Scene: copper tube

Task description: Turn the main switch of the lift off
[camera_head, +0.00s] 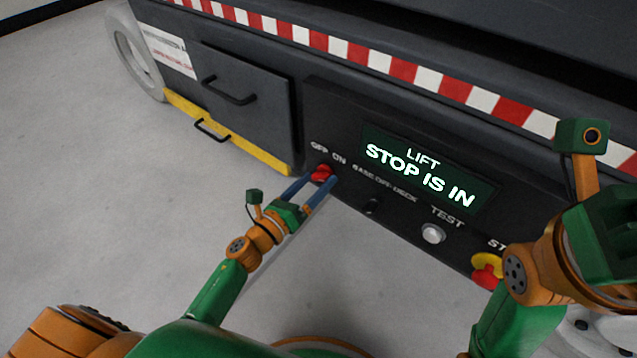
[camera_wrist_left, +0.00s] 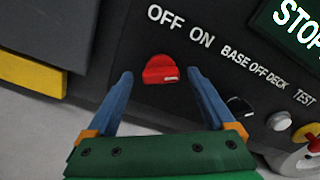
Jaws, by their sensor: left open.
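The main switch (camera_head: 321,173) is a red knob under the OFF and ON labels on the lift's dark control panel. In the left wrist view the red knob (camera_wrist_left: 160,69) has a small white mark at its lower right edge, on the ON side. My left gripper (camera_head: 322,178) is open, its blue fingers on either side of the knob in the head view. In the left wrist view its fingertips (camera_wrist_left: 160,74) stand left and right of the knob with visible gaps. My right arm shows at the right, but its fingers are not seen.
The display (camera_head: 425,172) reads "LIFT STOP IS IN". A black selector (camera_head: 372,206), a white test button (camera_head: 433,233) and a red stop button on yellow (camera_head: 487,270) sit to the right.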

